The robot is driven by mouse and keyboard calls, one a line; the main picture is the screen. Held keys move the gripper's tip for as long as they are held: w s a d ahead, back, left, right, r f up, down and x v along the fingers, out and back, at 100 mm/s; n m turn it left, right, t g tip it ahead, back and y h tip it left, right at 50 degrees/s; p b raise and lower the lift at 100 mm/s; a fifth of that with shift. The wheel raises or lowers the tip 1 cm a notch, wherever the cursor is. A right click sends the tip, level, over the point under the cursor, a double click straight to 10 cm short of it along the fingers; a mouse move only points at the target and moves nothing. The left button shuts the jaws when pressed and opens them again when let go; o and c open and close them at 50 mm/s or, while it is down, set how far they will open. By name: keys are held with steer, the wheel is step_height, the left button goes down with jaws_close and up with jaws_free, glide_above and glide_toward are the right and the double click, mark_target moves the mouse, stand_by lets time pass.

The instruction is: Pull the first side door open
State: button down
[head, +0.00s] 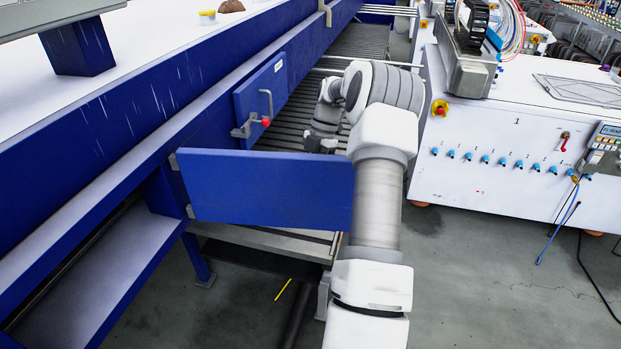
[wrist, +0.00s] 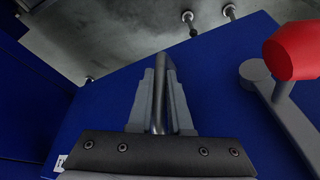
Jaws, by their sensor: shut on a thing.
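The first side door (head: 265,188) is a blue panel swung out from the blue machine's side on hinges at its left edge. In the wrist view its blue face (wrist: 235,85) fills much of the picture. My gripper (head: 320,142) is on the far side of the door in the head view, with the handle hidden there. In the wrist view my gripper (wrist: 160,75) is shut on the grey metal door handle (wrist: 158,95). A red knob (wrist: 292,52) on a grey latch lever (wrist: 285,115) sits right of the fingers.
A second blue door (head: 262,88) with a handle and red knob is closed against the machine. A slatted bed (head: 335,75) runs behind my arm. A white cabinet (head: 490,165) stands right. Grey floor (head: 460,280) lies open between, with cables at far right.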

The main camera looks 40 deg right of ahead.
steer(key=shift+a, duration=0.1)
steer(key=c, duration=0.8)
jaws_free()
steer(key=shift+w, duration=0.1)
steer(key=shift+c, duration=0.2)
steer(key=shift+d+r, duration=0.25)
steer(key=shift+r, duration=0.2)
steer(key=p+v, duration=0.3)
steer(key=v, duration=1.3)
steer(key=shift+r, duration=0.25)
steer(key=shift+a, duration=0.1)
